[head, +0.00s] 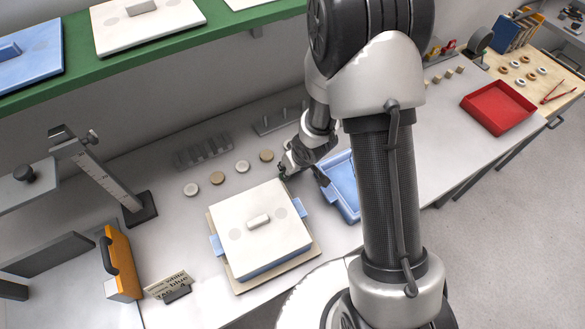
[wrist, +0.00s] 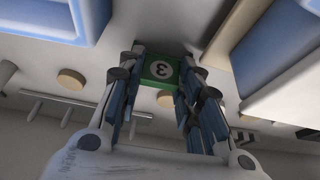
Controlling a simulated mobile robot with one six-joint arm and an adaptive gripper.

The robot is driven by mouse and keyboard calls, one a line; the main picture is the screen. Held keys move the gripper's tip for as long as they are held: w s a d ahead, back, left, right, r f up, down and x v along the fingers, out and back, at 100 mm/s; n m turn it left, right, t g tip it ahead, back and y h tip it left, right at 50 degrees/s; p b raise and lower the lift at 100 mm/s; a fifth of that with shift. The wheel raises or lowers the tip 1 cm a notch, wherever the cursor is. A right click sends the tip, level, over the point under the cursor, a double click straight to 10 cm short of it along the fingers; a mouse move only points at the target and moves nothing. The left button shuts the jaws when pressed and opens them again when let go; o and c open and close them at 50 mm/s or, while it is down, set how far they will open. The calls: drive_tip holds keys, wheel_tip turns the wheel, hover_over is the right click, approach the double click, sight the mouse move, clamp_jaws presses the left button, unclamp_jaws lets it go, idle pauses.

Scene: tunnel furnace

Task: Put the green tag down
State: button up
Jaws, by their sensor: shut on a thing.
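The green tag (wrist: 160,69), marked with a 3 that appears upside down, is between the fingertips of my gripper (wrist: 158,73) in the wrist view. The gripper is shut on it. In the head view my gripper (head: 290,168) is over the light worktop, between the white-lidded blue box (head: 262,241) and the blue tray (head: 342,178). The tag is mostly hidden there, with only a small dark patch near the fingertips. I cannot tell whether the tag touches the worktop.
Several round discs (head: 217,178) lie in a row behind the box, near grey racks (head: 203,151). A height gauge (head: 103,178), an orange case (head: 122,264) and a small sign (head: 167,284) stand left. A red tray (head: 497,107) is far right. A green shelf (head: 176,47) runs above the worktop.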

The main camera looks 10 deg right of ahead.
drive_tip(key=shift+f, duration=0.15)
drive_tip(key=o, duration=0.6)
